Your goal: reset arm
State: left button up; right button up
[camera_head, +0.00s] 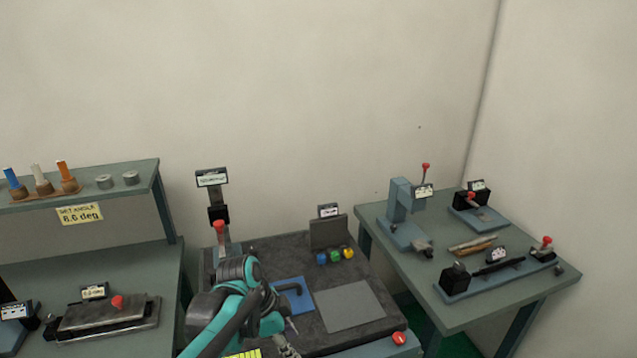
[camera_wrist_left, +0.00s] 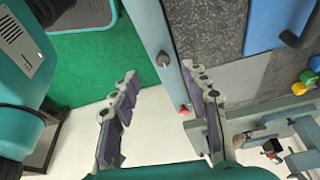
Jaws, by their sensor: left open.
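My left arm (camera_head: 235,305), teal and black, reaches in from the bottom of the head view over the front left of the dark middle bench (camera_head: 300,255). Its gripper (camera_head: 287,346) is partly cut off at the bottom edge. In the left wrist view the left gripper (camera_wrist_left: 160,85) has its two fingers wide apart, with nothing between them. Behind the fingers show the bench edge, pale floor and green floor. My right gripper is not in view.
The middle bench carries a blue pad (camera_head: 294,296), a grey plate (camera_head: 350,306), coloured knobs (camera_head: 335,256) and a red button (camera_head: 399,338). A right table (camera_head: 460,315) holds red-handled fixtures. A left shelf (camera_head: 110,180) holds colored pegs. A red-knobbed post (camera_head: 219,228) stands behind my arm.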

pick_arm(q)
jog(key=s+a+r+n+t+y, duration=0.2)
jog(key=s+a+n+t, duration=0.4)
jog(key=s+a+n, duration=0.5)
jog(key=shift+s+r+n+y, duration=0.25)
jog(key=shift+s+n+y, duration=0.5)
jog(key=shift+n, duration=1.65)
jog(key=shift+w+a, duration=0.1)
jog(key=shift+w, duration=0.1)
